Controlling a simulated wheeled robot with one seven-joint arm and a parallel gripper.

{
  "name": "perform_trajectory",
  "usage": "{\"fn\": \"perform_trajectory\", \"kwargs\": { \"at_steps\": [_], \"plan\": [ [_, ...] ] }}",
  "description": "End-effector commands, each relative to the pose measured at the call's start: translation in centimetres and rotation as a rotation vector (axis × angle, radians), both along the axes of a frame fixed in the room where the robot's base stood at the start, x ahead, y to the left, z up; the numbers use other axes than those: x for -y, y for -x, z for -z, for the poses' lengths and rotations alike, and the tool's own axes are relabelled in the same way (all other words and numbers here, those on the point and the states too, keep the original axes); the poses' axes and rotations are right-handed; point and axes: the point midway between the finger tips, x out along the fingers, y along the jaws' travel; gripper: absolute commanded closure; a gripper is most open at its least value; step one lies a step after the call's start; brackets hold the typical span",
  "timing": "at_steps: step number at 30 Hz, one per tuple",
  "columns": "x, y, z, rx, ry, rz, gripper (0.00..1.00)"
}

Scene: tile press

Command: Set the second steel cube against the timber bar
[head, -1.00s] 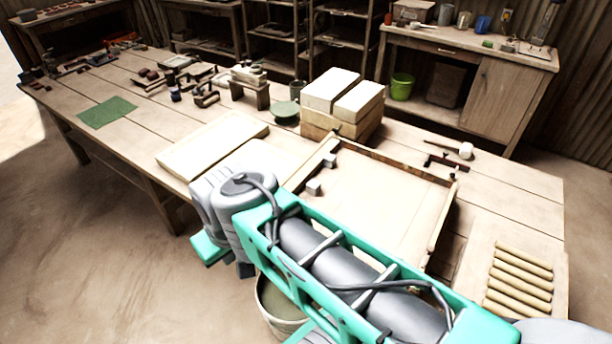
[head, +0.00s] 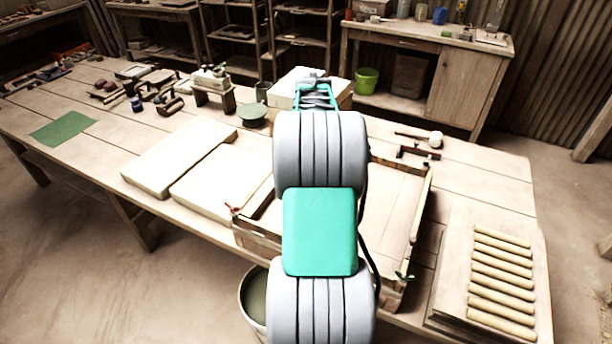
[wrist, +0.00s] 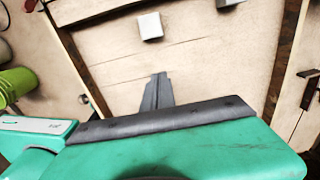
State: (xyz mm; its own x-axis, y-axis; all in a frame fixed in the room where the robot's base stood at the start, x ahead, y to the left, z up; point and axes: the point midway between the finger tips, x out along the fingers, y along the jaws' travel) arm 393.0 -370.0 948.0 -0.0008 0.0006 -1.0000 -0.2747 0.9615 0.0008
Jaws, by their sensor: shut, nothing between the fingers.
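Two grey steel cubes show in the wrist view, both on the pale floor of a shallow wooden tray (head: 388,215). One cube (wrist: 150,26) is near the top middle, and the other (wrist: 228,3) is cut by the top edge. My gripper (wrist: 157,78) is shut and empty over the tray, below the cubes in that view. In the head view my arm hides the cubes and gripper.
Stacked pale blocks (head: 290,88) stand behind the tray. Pale slabs (head: 180,155) lie to its left, and a rack of rods (head: 500,265) lies to its right. A green bucket (wrist: 14,84) is beyond the table.

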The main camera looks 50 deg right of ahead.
Motion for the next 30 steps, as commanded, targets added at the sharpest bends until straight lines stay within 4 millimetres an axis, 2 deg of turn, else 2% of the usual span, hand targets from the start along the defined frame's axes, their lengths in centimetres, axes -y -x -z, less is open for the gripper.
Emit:
{"fn": "perform_trajectory", "kwargs": {
  "at_steps": [10, 13, 18, 30],
  "plan": [
    [-0.1, 0.1, 7.5, -0.003, -0.002, -0.002, 1.00],
    [-0.6, -2.1, 7.1, 0.001, 0.001, -0.007, 1.00],
    [-1.1, -3.7, 7.2, 0.000, 0.001, -0.004, 1.00],
    [-1.2, -4.2, 7.3, 0.000, 0.001, -0.005, 1.00]
  ]
}}
